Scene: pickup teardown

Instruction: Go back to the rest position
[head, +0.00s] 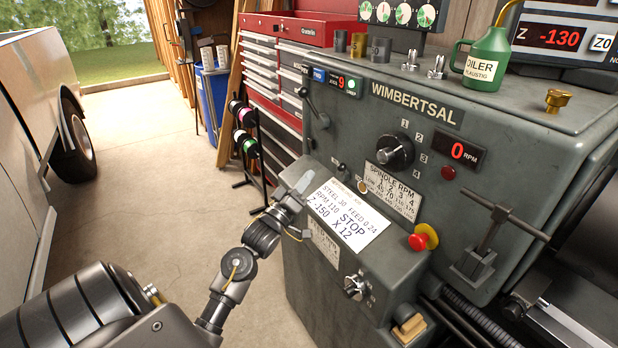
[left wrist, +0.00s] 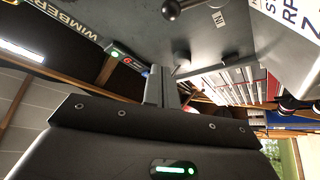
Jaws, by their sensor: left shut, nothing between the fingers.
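My left gripper (head: 303,184) is in front of the grey lathe's headstock (head: 420,150), beside the left edge of the white note card (head: 347,218). Its fingers are together with nothing between them. I cannot tell whether the fingertips touch the lathe. In the left wrist view the closed fingers (left wrist: 168,88) point toward the grey machine face, and a lever with a round black knob (left wrist: 171,10) shows above them. My right gripper is not in view.
A red emergency stop button (head: 419,241), a rotary knob (head: 395,153) and a clamp handle (head: 490,225) stick out from the lathe. A green oiler can (head: 487,58) stands on top. A red tool chest (head: 290,28) stands behind. The concrete floor (head: 150,170) at left is open beside a vehicle (head: 30,130).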

